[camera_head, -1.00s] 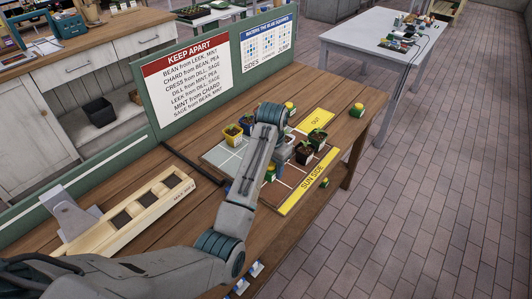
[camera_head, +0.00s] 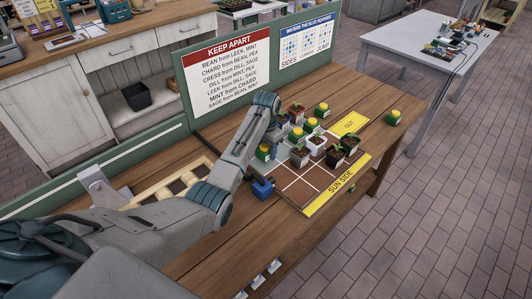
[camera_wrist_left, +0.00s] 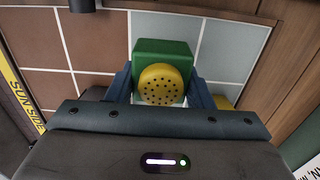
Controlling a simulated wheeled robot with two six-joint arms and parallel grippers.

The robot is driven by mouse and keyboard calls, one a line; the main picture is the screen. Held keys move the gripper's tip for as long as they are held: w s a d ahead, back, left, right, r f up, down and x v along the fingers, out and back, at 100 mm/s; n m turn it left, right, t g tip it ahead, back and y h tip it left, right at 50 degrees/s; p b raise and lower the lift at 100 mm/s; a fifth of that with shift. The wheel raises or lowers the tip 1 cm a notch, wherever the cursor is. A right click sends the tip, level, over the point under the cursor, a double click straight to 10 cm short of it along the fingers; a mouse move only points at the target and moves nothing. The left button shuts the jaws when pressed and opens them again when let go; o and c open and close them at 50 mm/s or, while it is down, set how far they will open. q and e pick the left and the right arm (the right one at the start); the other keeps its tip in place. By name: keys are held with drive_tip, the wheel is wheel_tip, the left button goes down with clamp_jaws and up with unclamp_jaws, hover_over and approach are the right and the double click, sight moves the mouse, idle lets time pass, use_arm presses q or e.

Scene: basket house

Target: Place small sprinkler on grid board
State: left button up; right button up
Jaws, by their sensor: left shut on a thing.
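The small sprinkler (camera_wrist_left: 160,82) is a green block with a yellow, hole-dotted disc. In the left wrist view it sits between the blue fingers of my left gripper (camera_wrist_left: 166,86), which is shut on it. It also shows in the head view (camera_head: 263,152), below my wrist, at the left part of the grid board (camera_head: 294,184). The board has brown and pale grey-blue cells with white lines. The sprinkler appears over pale cells beside the brown ones; whether it touches the board is unclear. My right gripper is not in view.
Similar green-yellow pieces stand on the board (camera_head: 295,134) and by the OUT strip (camera_head: 393,117). Potted plants (camera_head: 316,143) crowd its middle and far side. A blue object (camera_head: 262,188) stands at its near-left edge. A green sign panel (camera_head: 178,82) rises behind. Front brown cells are clear.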

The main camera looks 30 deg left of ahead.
sight(266, 155)
use_arm(q)
drive_tip(key=shift+w+a, duration=0.1)
drive_tip(key=shift+a, duration=0.15)
drive_tip(key=shift+f+p, duration=0.3)
wheel_tip(266, 155, down, 2)
drive_tip(key=shift+f+p, duration=0.15)
drive_tip(key=shift+p, duration=0.2)
drive_tip(key=shift+f, duration=0.3)
drive_tip(key=o, duration=1.1)
drive_tip(key=shift+f, duration=0.1)
drive_tip(key=shift+c, duration=0.2)
